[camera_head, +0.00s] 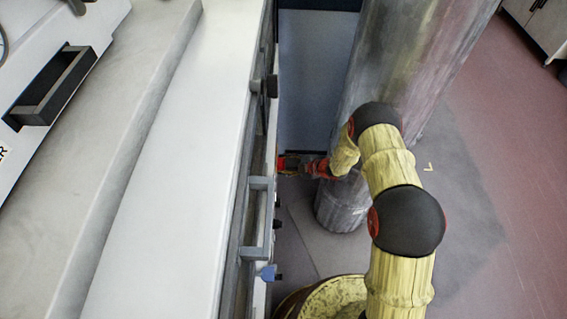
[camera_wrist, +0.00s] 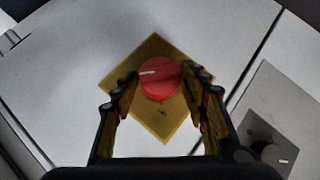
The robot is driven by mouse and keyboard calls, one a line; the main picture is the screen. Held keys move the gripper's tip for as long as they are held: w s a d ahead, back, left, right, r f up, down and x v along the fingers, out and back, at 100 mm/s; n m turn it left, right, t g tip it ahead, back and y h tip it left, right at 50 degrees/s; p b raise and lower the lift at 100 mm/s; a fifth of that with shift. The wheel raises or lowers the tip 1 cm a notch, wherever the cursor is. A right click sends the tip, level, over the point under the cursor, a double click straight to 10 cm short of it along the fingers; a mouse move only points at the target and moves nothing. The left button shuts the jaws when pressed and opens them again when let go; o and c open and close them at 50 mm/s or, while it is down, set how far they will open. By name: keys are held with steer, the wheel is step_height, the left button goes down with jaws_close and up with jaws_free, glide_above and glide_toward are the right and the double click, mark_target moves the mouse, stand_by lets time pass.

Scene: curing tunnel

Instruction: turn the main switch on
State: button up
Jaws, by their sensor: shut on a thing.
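The main switch (camera_wrist: 160,85) is a round red knob on a yellow square plate (camera_wrist: 158,122), with a white mark on its left part. The plate shows as a diamond in the wrist view, on a pale panel. My gripper (camera_wrist: 159,78) has one black and yellow finger on each side of the knob and is shut on it. In the head view my gripper (camera_head: 291,164) reaches left to the front of the long machine. The knob cannot be made out clearly there.
A grey plate with a dark knob (camera_wrist: 264,143) sits right of the switch in the wrist view. In the head view, handles (camera_head: 259,215) and a blue part (camera_head: 266,272) stick out along the machine's front. A thick grey column (camera_head: 385,75) stands close behind my arm. Open floor lies right.

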steer(key=shift+w+r+m+g+p, duration=0.3)
steer(key=shift+w+r+g+p, duration=0.15)
steer(key=shift+g+p, duration=0.1)
steer(key=shift+f, duration=0.1)
steer(key=o, duration=0.9)
steer(key=shift+a, duration=0.1)
steer(key=shift+o, duration=1.1)
steer(key=shift+s+f, duration=0.2)
steer(key=shift+r, duration=0.1)
step_height(320, 180, up, 10)
